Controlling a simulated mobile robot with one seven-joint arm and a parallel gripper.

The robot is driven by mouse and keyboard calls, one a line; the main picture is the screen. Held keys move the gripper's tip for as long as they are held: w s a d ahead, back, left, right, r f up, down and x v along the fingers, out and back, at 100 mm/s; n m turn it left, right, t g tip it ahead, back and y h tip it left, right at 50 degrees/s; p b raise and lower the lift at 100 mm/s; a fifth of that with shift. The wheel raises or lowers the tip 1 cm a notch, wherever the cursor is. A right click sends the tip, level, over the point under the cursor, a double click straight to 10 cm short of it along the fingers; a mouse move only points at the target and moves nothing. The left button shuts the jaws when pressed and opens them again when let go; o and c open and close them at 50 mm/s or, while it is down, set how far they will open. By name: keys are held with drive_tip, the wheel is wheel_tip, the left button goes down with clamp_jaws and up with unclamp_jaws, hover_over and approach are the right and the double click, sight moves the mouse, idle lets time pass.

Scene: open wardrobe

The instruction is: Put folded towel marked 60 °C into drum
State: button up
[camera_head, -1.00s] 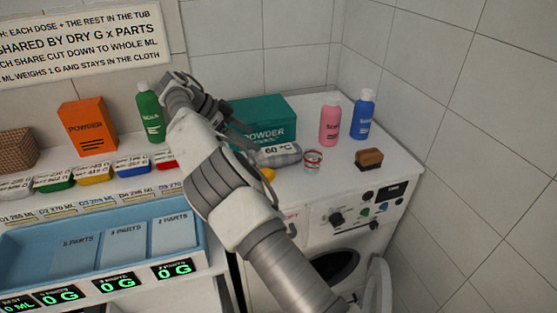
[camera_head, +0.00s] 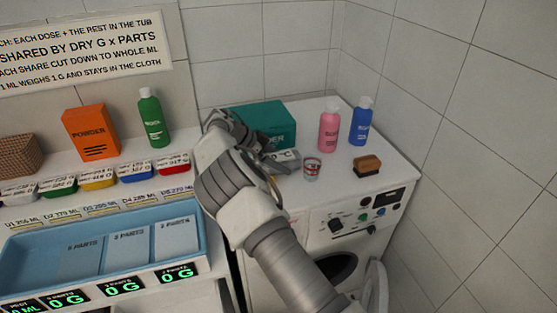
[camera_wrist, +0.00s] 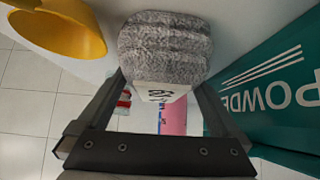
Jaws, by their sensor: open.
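The grey folded towel (camera_wrist: 165,45) lies on the white washer top, with its white label partly in view. In the head view, the towel (camera_head: 287,156) is mostly hidden behind my arm. My gripper (camera_wrist: 160,82) is open, its two fingers reaching toward the towel's near end, one on either side of the label. I cannot tell whether they touch it. In the head view, my gripper (camera_head: 264,152) is low beside the towel. The drum (camera_head: 340,267) shows as a dark round opening in the washer front, partly behind my arm, with its door (camera_head: 376,290) swung open.
A teal powder box (camera_head: 268,122) stands right behind the towel. A glass (camera_head: 311,170), brush (camera_head: 367,165), pink bottle (camera_head: 328,128) and blue bottle (camera_head: 361,120) stand to its right. A yellow cup-like thing (camera_wrist: 62,30) is beside the towel. A blue tray (camera_head: 40,260) stands left.

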sight(278, 158)
drive_tip(key=c, duration=1.3)
drive_tip(key=shift+o, duration=0.2)
wheel_tip(278, 158, up, 9)
drive_tip(key=shift+b, duration=1.15)
drive_tip(key=shift+r, duration=0.45)
drive_tip(key=shift+s, duration=0.1)
